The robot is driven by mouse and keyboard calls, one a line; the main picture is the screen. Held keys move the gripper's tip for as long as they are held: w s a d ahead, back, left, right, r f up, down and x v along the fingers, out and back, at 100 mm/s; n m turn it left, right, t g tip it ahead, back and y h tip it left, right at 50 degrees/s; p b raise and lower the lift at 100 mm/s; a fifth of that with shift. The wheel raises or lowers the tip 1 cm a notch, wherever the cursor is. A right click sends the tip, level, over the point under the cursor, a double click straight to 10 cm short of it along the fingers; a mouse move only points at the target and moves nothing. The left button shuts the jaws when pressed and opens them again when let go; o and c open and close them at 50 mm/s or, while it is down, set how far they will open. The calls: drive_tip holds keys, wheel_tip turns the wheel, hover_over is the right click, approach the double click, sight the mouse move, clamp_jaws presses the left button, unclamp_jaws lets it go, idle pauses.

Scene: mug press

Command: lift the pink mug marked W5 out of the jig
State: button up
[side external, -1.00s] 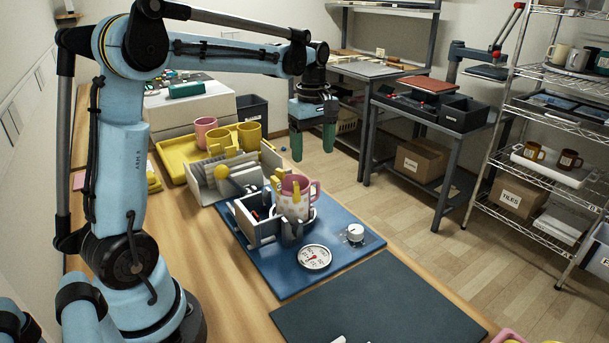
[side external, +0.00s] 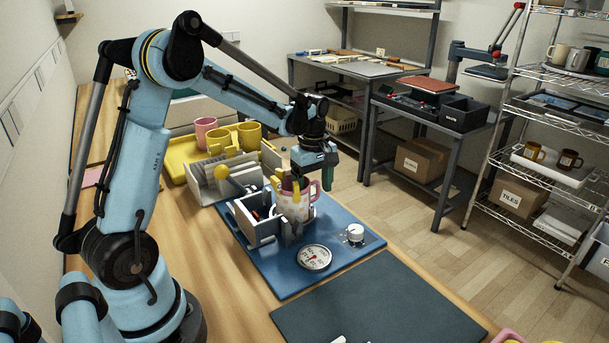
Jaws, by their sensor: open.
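The pink mug (side external: 294,208), with a pale patterned wrap on its side, stands upright in the jig (side external: 257,222) on the blue base plate. Its handle points right. I cannot read a W5 mark on it. My gripper (side external: 313,180) is open. Its green fingers hang at the mug's rim on the handle side, and one finger covers part of the rim. I cannot tell whether the fingers touch the mug.
A yellow ball-topped lever (side external: 222,172) stands left of the jig. A dial (side external: 314,257) and a white knob (side external: 354,234) are on the blue plate (side external: 275,275). A yellow tray (side external: 178,168) with several mugs lies behind. The dark mat (side external: 380,305) in front is mostly clear.

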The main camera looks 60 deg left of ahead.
drive_tip(key=shift+f, duration=0.75)
drive_tip(key=c, duration=1.3)
drive_tip(key=shift+r, duration=0.1)
drive_tip(key=shift+c, duration=0.2)
